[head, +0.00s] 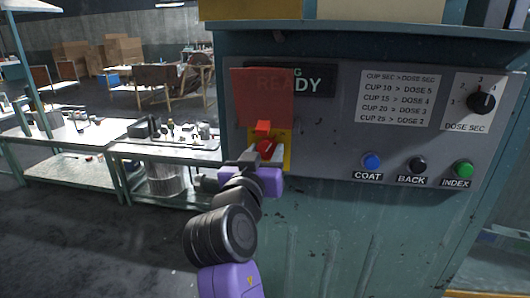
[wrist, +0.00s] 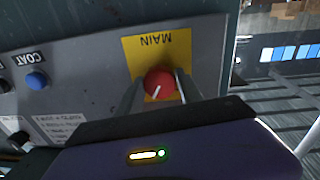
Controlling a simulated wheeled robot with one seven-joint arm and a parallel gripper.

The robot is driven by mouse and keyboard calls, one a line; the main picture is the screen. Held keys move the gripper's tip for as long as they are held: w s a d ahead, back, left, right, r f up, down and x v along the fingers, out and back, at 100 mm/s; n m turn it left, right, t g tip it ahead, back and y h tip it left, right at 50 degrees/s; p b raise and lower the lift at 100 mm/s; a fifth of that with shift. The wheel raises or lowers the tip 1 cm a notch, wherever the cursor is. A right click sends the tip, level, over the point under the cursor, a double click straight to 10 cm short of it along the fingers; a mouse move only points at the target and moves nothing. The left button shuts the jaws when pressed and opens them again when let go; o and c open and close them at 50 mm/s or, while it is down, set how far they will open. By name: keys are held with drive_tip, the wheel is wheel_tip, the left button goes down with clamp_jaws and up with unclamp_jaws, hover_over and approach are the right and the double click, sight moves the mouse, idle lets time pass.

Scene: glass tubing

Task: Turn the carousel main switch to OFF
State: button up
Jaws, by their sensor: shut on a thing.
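The main switch is a red round knob (head: 265,146) on a yellow plate (head: 287,152) at the left of the grey panel. In the wrist view, the knob (wrist: 160,80) sits under the word MAIN, upside down, on the yellow plate (wrist: 157,48). A short white line on the knob slants toward the lower left there. My gripper (wrist: 159,88) has one finger on each side of the knob and is shut on it. In the head view, my gripper (head: 262,160) covers the knob's lower part. No OFF marking is readable.
A dark red square (head: 262,95) partly covers a display reading READY. Blue COAT (head: 371,161), black BACK (head: 418,164) and green INDEX (head: 463,169) buttons lie right of the knob. A DOSE SEC dial (head: 481,102) is at upper right. Workbenches (head: 165,147) stand to the left.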

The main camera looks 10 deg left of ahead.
drive_tip(key=n+p, duration=0.1)
drive_tip(key=n, duration=0.3)
drive_tip(key=shift+d, duration=0.1)
drive_tip(key=n+p, duration=0.1)
drive_tip(key=n, duration=0.2)
drive_tip(key=shift+r+n+p, duration=0.1)
drive_tip(key=shift+n+p, duration=0.2)
drive_tip(key=shift+p, duration=0.1)
drive_tip(key=n+p, duration=0.3)
drive_tip(key=n, duration=0.2)
drive_tip(key=shift+n+y, duration=0.3)
drive_tip(key=shift+n+p, duration=0.95)
drive_tip(key=shift+n, duration=0.35)
drive_tip(key=o, duration=1.4)
